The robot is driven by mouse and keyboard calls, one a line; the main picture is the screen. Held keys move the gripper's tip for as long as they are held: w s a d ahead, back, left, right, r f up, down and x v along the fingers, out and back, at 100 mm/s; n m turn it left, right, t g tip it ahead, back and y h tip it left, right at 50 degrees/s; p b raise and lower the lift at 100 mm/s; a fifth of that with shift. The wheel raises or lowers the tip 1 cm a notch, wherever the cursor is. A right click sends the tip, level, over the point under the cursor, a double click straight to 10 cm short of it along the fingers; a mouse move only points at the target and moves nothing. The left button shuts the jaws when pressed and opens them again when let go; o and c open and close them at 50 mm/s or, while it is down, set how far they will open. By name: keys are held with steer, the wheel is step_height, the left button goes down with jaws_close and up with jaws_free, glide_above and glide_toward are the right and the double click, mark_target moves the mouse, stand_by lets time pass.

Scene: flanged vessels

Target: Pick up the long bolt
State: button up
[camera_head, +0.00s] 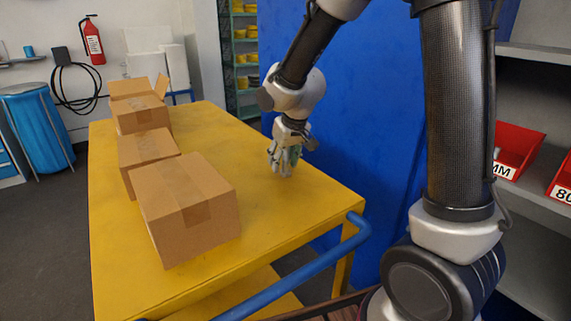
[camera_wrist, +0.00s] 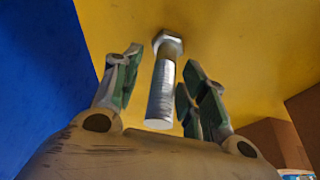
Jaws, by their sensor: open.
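The long bolt (camera_wrist: 162,90) shows in the wrist view as a silver shank with a hexagonal head at its far end, against the yellow table top. My gripper (camera_wrist: 165,75) is open, with its green-padded fingers on either side of the bolt. The bolt lies between the fingers, with a gap visible on both sides. In the head view my gripper (camera_head: 284,168) points down close over the right part of the yellow table (camera_head: 255,215). I cannot make out the bolt in that view.
Several cardboard boxes stand along the table's left side, the nearest box (camera_head: 185,208) being the largest. A blue panel (camera_head: 370,130) rises beyond the table's right edge. A blue handle rail (camera_head: 300,272) runs along the near edge. The table around my gripper is clear.

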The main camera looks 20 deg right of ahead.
jaws_close()
stand_by(0.3)
